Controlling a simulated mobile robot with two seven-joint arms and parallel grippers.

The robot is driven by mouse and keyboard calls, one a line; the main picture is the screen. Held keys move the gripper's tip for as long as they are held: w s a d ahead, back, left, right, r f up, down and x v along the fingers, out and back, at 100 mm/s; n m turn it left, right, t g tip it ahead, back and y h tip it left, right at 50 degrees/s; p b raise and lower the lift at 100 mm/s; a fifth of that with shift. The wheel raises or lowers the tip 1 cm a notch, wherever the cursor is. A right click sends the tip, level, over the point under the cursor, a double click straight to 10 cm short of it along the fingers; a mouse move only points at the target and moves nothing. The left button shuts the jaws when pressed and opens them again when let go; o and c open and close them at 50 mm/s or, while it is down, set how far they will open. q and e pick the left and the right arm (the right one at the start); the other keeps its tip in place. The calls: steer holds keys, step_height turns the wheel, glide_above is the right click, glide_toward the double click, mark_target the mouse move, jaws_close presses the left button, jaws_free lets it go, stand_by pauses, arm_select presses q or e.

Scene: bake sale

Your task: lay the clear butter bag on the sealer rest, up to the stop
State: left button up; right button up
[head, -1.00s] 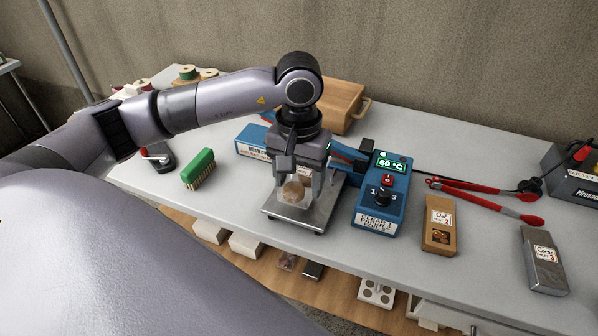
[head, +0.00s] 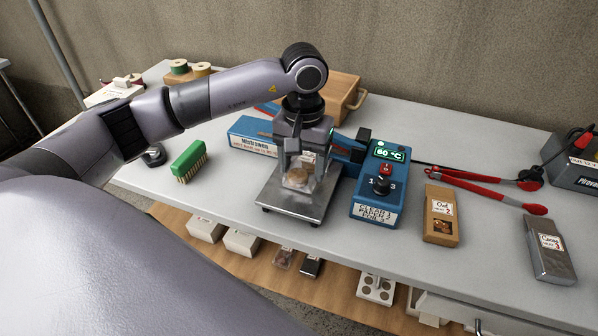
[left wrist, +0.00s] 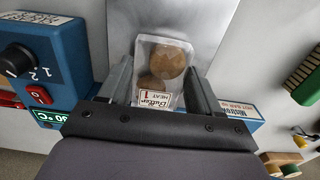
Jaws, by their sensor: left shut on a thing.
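The clear butter bag (head: 298,178) holds round brown cookies and carries a white label, readable in the left wrist view (left wrist: 160,70) as "Butter, heat 1". My left gripper (head: 303,170) is shut on the bag's labelled end, with a finger on either side. The bag is over the grey metal sealer rest (head: 290,207); I cannot tell whether it touches the plate. The blue sealer (head: 379,186) stands to the right with a red switch, a dial and a green 60 °C display. The stop is not clearly seen. My right gripper is not in view.
A brown Oat bag (head: 441,222) and a silver bag (head: 548,250) lie on the right of the table. Red tongs (head: 490,195) lie behind them. A green brush (head: 188,160) is at left. A blue box (head: 250,136) and wooden box (head: 345,95) stand behind the gripper.

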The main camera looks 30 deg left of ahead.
arm_select(q)
steer(key=shift+w, duration=0.3)
steer(key=shift+w+a, duration=0.1)
steer(key=shift+w, duration=0.1)
stand_by(0.4)
steer(key=o, duration=0.8)
step_height(320, 180, up, 7)
steer(key=shift+r, duration=0.15)
